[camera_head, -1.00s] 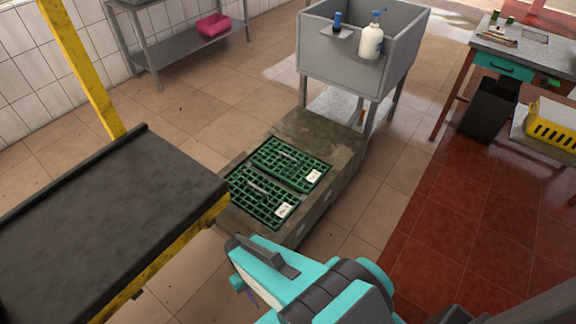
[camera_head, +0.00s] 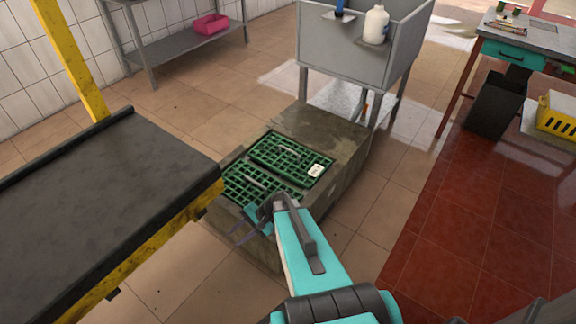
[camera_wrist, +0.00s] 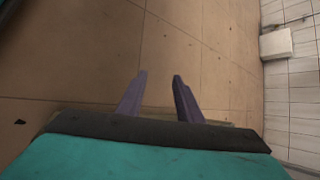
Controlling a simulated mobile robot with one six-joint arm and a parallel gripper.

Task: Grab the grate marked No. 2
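Two green grates lie side by side on a low concrete block (camera_head: 345,150). The far grate (camera_head: 283,152) carries a white tag (camera_head: 316,170) at its right corner, and its number is too small to read. The near grate (camera_head: 250,186) is partly covered by my arm, and its tag is hidden.
A dark-topped conveyor with a yellow frame (camera_head: 205,200) stands close on the left. A grey sink (camera_head: 345,60) with a white bottle (camera_head: 376,25) stands behind the block. A black bin (camera_head: 495,105) and a yellow crate (camera_head: 557,116) are at the right. Floor right of the block is clear.

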